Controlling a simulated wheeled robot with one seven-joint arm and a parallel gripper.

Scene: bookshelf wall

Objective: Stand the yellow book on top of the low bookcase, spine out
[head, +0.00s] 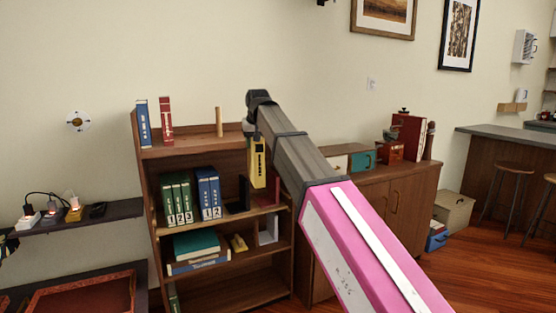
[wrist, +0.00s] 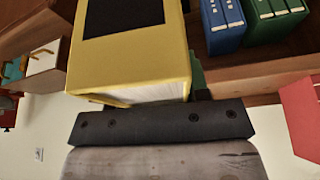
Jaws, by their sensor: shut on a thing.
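The yellow book (head: 258,172) hangs upright from my gripper (head: 256,137), which is shut on its upper end. A side with a dark label and small lettering faces the head camera. In the wrist view the yellow book (wrist: 130,65) fills the upper middle, with a black patch and white page edges showing. The low bookcase (head: 185,150) is brown wood with several shelves. The book is in front of its right part, mostly below the level of its top board. My fingertips are hard to make out.
On the bookcase top stand a blue book (head: 143,124), a red book (head: 166,121) and a wooden post (head: 219,122). Bare top lies between the red book and the post. A cabinet (head: 385,195) adjoins at right.

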